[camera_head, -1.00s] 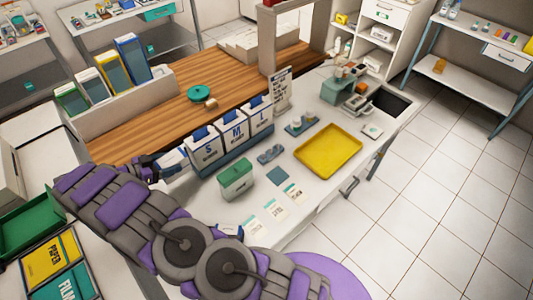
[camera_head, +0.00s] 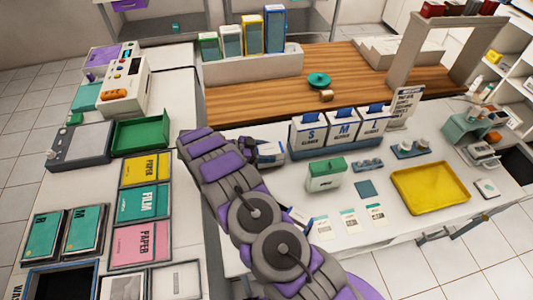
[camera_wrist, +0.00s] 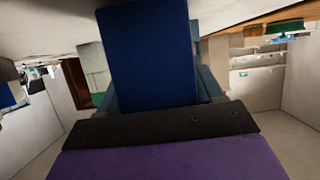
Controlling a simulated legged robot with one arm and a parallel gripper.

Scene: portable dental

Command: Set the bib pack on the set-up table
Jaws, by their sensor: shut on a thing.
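My gripper (camera_head: 267,157) is shut on a small white and blue pack (camera_head: 270,148), which looks like the bib pack. In the wrist view the pack (camera_wrist: 148,50) is a dark blue block rising from between the jaws. Its label cannot be read, and its lower end is hidden by my gripper. The gripper is over the left part of a white table (camera_head: 400,229), which appears to be the set-up table, just left of the S, M and L glove boxes (camera_head: 312,134). I cannot tell whether the pack touches the table.
A green and white box (camera_head: 325,174), blue holders (camera_head: 368,165), cards (camera_head: 349,219) and a yellow tray (camera_head: 436,187) occupy the white table. A wooden counter (camera_head: 350,65) lies behind. At left, another counter holds a green bin (camera_head: 141,133) and labelled packs (camera_head: 144,203).

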